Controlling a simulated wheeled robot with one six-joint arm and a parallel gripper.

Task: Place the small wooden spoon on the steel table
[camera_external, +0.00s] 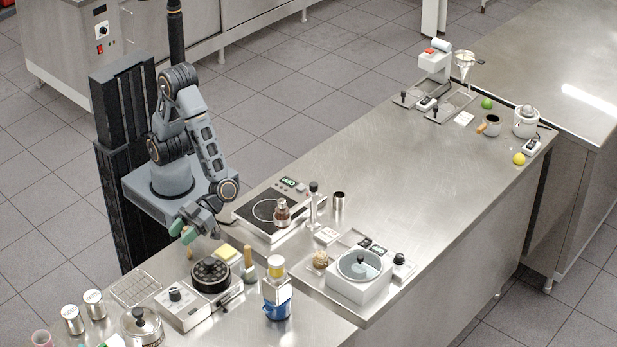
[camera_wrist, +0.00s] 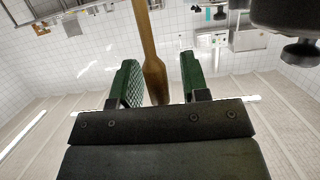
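My gripper (camera_external: 183,231) is low over the left end of the near counter, with its green fingers apart. In the wrist view, the gripper (camera_wrist: 161,85) has a wooden spoon (camera_wrist: 152,55) upright between its fingers. The spoon is close to the left finger, with a gap to the right one. Whether it touches the left finger cannot be told. Its lower end is hidden behind the gripper body. In the external view, a small brown piece (camera_external: 189,251) shows just below the gripper, perhaps part of the spoon. The steel table (camera_external: 400,170) has a wide bare middle.

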